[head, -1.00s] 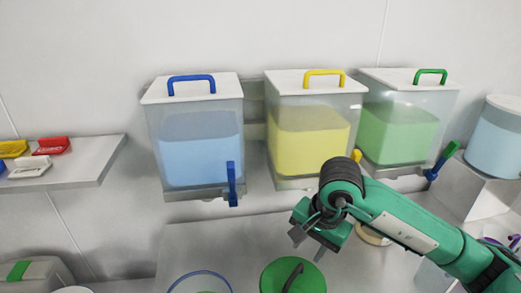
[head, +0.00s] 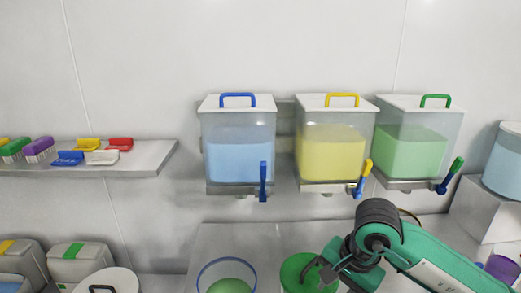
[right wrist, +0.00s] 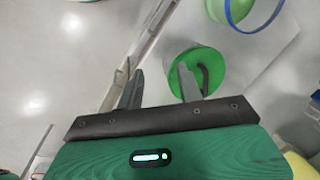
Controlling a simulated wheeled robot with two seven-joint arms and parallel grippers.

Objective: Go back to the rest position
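My right gripper (head: 332,276) is low in the head view, just right of a round green lid (head: 296,272) with a dark handle. In the right wrist view the gripper's two fingers (right wrist: 160,82) stand apart with nothing between them. The green lid (right wrist: 183,70) shows beyond the fingertips there; I cannot tell whether they touch it. My right arm comes in from the lower right. My left gripper is in neither view.
Three wall hoppers, blue (head: 238,155), yellow (head: 330,150) and green (head: 412,150), hang above the counter with lever handles. A shelf (head: 150,160) at left holds coloured brushes and scoops. A clear bowl with a blue rim (head: 228,280) stands left of the green lid.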

